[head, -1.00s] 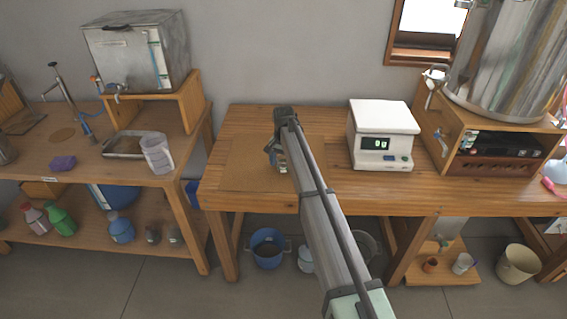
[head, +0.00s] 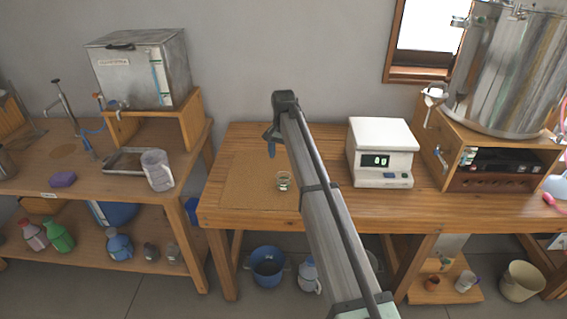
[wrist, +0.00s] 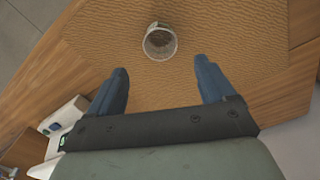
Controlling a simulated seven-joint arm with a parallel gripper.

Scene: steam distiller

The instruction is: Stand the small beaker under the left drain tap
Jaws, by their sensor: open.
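A small clear glass beaker (head: 284,186) stands upright on the cork mat (head: 245,180) on the middle bench. In the wrist view the beaker (wrist: 160,42) lies just beyond my fingertips, between their lines, with a gap to both. My gripper (head: 271,152) is open and empty, above the mat; its blue fingers (wrist: 161,74) are spread in the wrist view. A drain tap (head: 119,104) sits low on the front of the metal tank (head: 140,75) at the left. Another tap (head: 432,93) is at the steel vessel at the right.
A white scale (head: 381,140) stands right of my arm. The steel vessel (head: 505,75) rests on a wooden stand. A plastic jug (head: 157,170), a tray (head: 124,161) and a purple sponge (head: 62,179) occupy the left bench. A gap separates the two benches.

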